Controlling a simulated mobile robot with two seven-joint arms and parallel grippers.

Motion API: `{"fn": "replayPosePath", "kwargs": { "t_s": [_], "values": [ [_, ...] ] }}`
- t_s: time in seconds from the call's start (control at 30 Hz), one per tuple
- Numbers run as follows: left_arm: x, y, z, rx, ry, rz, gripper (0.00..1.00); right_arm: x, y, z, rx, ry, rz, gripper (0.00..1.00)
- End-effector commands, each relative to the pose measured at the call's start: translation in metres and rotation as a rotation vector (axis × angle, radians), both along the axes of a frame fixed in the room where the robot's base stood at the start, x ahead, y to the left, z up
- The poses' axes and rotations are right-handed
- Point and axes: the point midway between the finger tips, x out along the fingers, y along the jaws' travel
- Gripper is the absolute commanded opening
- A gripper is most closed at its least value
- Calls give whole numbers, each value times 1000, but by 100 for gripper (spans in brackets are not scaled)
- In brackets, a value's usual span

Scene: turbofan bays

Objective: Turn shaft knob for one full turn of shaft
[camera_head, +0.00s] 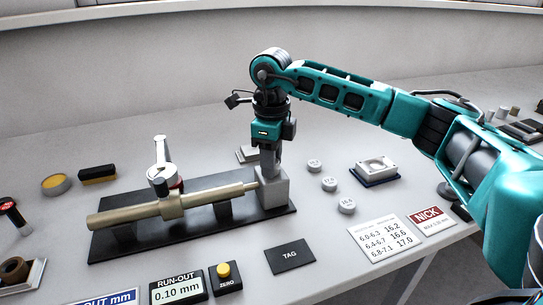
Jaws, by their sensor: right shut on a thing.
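A brass-coloured shaft (136,212) lies level across a black base plate (270,215), with its thinner right end at a light grey block (273,190). My right gripper (269,172) points down at the top of this block and is shut at the shaft's right end. The knob is hidden by the gripper and cannot be made out. A dial gauge (161,160) with a white and red head stands at the shaft's middle. The run-out display (178,291) reads 0.10 mm. My left gripper is not in view.
A zero box (226,278) with a yellow button and a black TAG card (290,256) lie in front. Several small round weights (329,184), a tray (375,171) and a printed table card (387,238) lie to the right. The bench behind the base plate is mostly clear.

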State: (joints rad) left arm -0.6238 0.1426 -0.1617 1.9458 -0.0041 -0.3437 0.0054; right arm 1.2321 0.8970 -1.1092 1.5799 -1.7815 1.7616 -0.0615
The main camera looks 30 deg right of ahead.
Motion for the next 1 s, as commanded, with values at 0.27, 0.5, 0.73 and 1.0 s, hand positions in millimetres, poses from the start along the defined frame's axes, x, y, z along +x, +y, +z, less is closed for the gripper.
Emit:
{"fn": "replayPosePath", "kwargs": {
  "t_s": [0.27, 0.5, 0.73, 1.0],
  "values": [
    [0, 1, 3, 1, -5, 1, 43, 0, 0, 1, -2, -1, -103, 5],
    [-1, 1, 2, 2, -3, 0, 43, 0, 0, 1, -2, -1, -128, 5],
    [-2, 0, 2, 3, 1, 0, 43, 0, 0, 1, -1, -2, -128, 5],
    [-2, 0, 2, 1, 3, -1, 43, 0, 0, 0, -1, -1, -127, 53]
  ]
}}
